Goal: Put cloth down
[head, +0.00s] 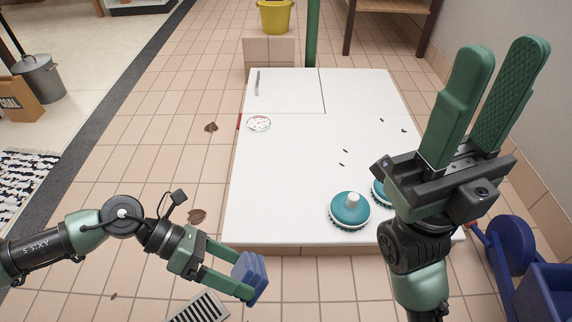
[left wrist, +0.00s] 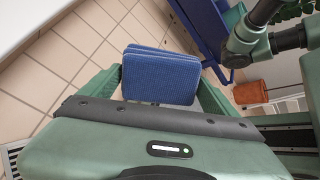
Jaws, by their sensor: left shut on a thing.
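A folded blue cloth (head: 251,277) is held in my left gripper (head: 243,277), which is shut on it. The gripper is in front of the near edge of the white tabletop (head: 290,200), over the tiled floor. In the left wrist view the cloth (left wrist: 161,76) sits between the two green fingers, with its ribbed face showing. My right gripper (head: 510,95) is at the right of the head view, pointing up, with its fingers apart and nothing between them.
Two teal round brushes (head: 349,212) stand on the near right of the tabletop, one partly hidden by my right arm. A patterned plate (head: 259,123) and a thin metal tool (head: 257,83) lie at the left. The middle left is clear. A blue cart (head: 545,290) stands at right.

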